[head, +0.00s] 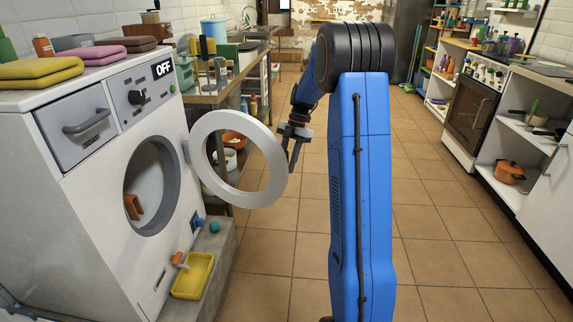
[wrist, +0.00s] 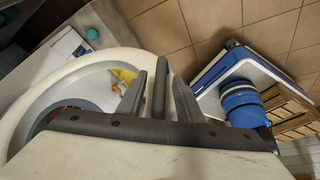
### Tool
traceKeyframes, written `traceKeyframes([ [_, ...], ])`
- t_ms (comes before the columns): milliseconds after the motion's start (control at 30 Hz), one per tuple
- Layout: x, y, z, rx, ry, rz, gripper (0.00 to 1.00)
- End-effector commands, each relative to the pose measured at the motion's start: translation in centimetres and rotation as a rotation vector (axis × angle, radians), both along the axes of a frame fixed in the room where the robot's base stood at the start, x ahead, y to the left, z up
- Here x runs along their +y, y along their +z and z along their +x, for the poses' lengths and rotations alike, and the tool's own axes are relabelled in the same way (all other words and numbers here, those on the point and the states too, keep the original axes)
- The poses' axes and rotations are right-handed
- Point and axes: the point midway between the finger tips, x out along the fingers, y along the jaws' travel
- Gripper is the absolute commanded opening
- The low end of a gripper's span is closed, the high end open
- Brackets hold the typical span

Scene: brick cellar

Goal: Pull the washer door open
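The white washer (head: 90,190) stands at the left in the head view, its display reading OFF. Its round white ring door (head: 270,185) is swung well out from the dark porthole, which shows a brown thing inside. The door also shows in the wrist view (wrist: 130,57). My gripper (head: 293,145) is at the door's outer edge. In the wrist view my gripper (wrist: 160,82) has its two fingers apart, one on each side of a dark upright bar, which looks like the door handle (wrist: 160,85). Gaps seem to show beside the bar; contact is unclear.
A yellow tray (head: 193,283) and a teal ball (head: 214,227) lie on the ledge below the door. Shelves with pots (head: 235,95) stand behind the door. Tiled floor (head: 265,260) is open around my arm. An oven (head: 468,115) and counters line the right.

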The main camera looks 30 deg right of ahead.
Motion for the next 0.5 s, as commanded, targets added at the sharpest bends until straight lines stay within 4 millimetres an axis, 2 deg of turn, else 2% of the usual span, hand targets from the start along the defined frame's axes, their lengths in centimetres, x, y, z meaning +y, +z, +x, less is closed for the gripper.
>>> traceKeyframes([
  [167, -0.9, 2.1, 0.3, -0.003, -0.001, -0.002, 0.33],
  [500, -3.4, 8.3, 1.1, -0.002, -0.001, -0.001, 0.33],
])
